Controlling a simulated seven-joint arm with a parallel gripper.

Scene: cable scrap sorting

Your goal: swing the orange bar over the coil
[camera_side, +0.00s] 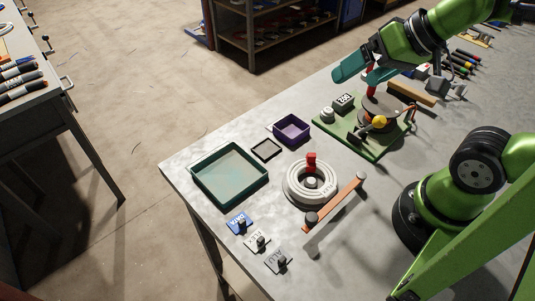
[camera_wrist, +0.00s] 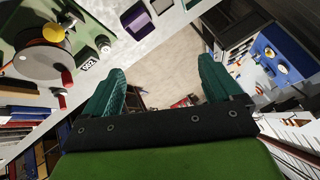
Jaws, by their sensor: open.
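The orange bar (camera_side: 336,204) lies beside the coil in the side view, on the coil's lower right. It has a dark round pivot at its near end and a small upright peg at its far end. The white coil (camera_side: 291,190) is a ring on the table with a red piece (camera_side: 311,160) standing at its back. The bar does not cross the coil. My gripper (camera_side: 352,70) is open and empty, well above and behind the bar, over the green board. Its teal fingers also show spread apart in the wrist view (camera_wrist: 160,88). The wrist view does not show the bar or coil.
The green board (camera_side: 349,142) carries a dark disc, a yellow knob and a weight block. A teal tray (camera_side: 194,181), a purple bin (camera_side: 291,129) and a small dark frame (camera_side: 266,149) stand left of it. Labelled tags, including a blue one (camera_side: 238,222), lie at the near edge.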

